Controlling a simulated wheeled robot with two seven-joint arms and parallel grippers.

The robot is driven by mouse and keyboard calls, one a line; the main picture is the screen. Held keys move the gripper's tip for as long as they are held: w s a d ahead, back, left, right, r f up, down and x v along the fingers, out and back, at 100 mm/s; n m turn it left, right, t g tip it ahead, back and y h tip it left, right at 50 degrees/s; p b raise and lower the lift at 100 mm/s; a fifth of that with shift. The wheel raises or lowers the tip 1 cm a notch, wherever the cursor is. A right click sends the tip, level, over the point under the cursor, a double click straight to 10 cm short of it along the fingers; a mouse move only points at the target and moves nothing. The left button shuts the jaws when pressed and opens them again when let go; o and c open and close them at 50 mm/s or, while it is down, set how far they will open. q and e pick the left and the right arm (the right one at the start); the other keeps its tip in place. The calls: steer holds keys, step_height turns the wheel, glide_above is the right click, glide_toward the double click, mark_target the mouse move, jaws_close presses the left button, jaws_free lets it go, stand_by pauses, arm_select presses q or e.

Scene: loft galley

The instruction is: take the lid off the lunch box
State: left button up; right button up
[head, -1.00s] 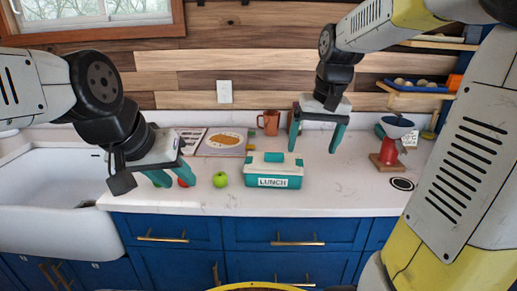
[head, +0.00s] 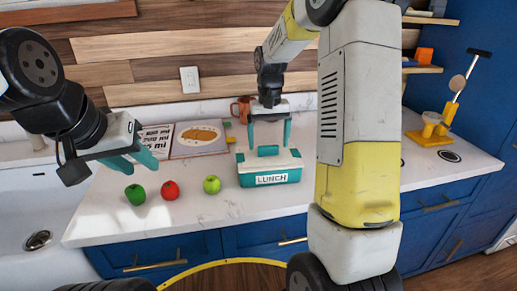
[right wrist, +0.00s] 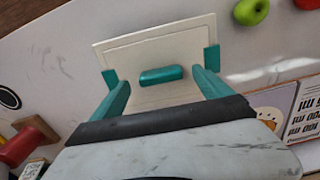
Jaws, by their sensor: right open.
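The teal lunch box (head: 262,181), labelled LUNCH, stands upright on the white counter. Its pale lid (head: 252,160) is on top, with a teal handle (head: 268,151) in the middle. My right gripper (head: 269,142) is open above the lid, its fingers on either side of the handle. In the right wrist view, the handle (right wrist: 162,75) shows between the spread fingers, apart from both, and the lid (right wrist: 140,55) is below. My left gripper (head: 132,160) is open and empty above the counter at the left, away from the box.
A green apple (head: 211,184), a red apple (head: 170,190) and a darker green fruit (head: 135,194) lie left of the box. An open book (head: 195,139) and an orange mug (head: 241,108) are behind. A yellow stand (head: 430,137) is at the right.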

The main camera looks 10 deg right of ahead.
mark_target(268, 152)
steer(key=shift+f, duration=1.4)
steer(key=c, duration=1.5)
steer(key=shift+r, duration=0.15)
